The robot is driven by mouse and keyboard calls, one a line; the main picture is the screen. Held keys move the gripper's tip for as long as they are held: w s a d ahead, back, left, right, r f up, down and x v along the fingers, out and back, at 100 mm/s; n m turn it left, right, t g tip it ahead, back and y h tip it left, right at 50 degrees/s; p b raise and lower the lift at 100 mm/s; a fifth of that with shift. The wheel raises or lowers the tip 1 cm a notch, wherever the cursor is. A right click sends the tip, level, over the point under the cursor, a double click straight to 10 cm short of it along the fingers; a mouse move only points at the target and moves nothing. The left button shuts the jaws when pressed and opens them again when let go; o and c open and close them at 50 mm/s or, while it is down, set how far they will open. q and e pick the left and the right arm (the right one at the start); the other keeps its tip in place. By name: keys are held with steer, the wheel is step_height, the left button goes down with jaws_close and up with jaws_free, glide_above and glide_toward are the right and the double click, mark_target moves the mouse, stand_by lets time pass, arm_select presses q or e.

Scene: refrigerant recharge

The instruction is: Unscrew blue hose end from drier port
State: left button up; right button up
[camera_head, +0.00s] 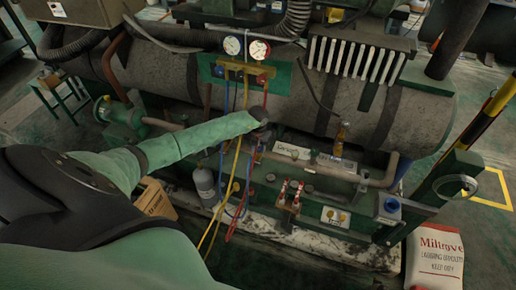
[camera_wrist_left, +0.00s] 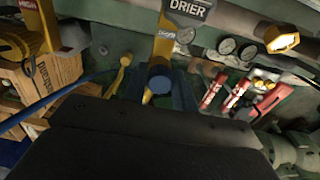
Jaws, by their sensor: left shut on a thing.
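My left gripper (camera_wrist_left: 159,88) is shut on the blue hose end (camera_wrist_left: 160,78), with a dark finger on either side of its round blue cap. The hose end sits in front of a yellow part below the label "DRIER" (camera_wrist_left: 190,10). The drier port itself is hidden, so I cannot tell if the threads are still engaged. In the head view my left arm reaches in from the left, and the gripper (camera_head: 254,146) points down below the gauges; its fingertips are small and unclear there. A blue hose (camera_wrist_left: 62,97) runs to the left in the wrist view. My right gripper is not in view.
A gauge manifold (camera_head: 240,70) with blue, yellow and red hoses hangs above the gripper. Red-handled valves (camera_head: 290,192) stand to the right, and an amber bottle (camera_head: 340,138) is behind them. A grey cylinder (camera_head: 205,186) and a cardboard box (camera_head: 155,199) are at the lower left.

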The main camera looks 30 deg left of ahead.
arm_select(q)
steer(key=shift+r+n+p, duration=0.1)
steer(key=shift+n+p, duration=0.3)
steer(key=shift+n, duration=1.5)
steer(key=shift+s+n+p, duration=0.1)
steer(key=shift+n+p, duration=0.4)
steer(key=shift+p, duration=0.1)
steer(key=shift+n+p, duration=0.4)
steer(key=shift+n, duration=0.9)
